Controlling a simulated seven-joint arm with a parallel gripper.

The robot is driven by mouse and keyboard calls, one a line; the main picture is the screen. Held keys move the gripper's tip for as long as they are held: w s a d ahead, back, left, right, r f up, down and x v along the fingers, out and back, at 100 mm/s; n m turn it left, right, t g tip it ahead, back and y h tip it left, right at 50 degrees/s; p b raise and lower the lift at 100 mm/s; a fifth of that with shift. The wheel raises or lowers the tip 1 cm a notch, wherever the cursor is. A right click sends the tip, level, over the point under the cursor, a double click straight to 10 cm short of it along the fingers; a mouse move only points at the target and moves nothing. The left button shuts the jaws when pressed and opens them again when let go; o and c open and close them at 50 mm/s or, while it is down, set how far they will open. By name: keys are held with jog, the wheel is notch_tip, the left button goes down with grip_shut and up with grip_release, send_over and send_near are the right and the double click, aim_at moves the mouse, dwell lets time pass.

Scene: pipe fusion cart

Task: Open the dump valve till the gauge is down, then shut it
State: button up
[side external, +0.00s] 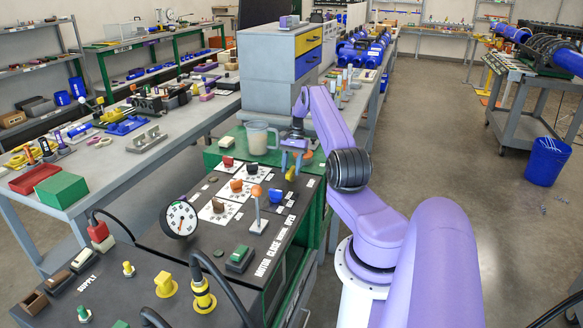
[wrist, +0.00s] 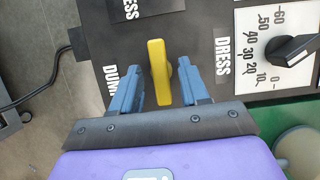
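A yellow handle (wrist: 159,72), seen in the wrist view, stands on the dark panel beside a partly covered label that seems to read DUMP (wrist: 109,82). My gripper (wrist: 157,84) has its two blue fingers either side of the handle, with a visible gap on each side, so it is open and not gripping. In the side external view my gripper (side external: 296,162) is low over the panel's far right corner; the handle is hard to make out there. The round white gauge (side external: 180,219) stands on the panel's left; its needle reading is too small to tell.
A black knob (wrist: 291,49) with a 0 to 60 scale lies to the right in the wrist view. In the side external view, an orange-topped lever (side external: 257,205) stands on the panel nearer the camera, and a clear jug (side external: 258,138) stands behind, near my gripper.

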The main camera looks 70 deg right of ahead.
jog(key=v, duration=1.2)
dwell(0.5)
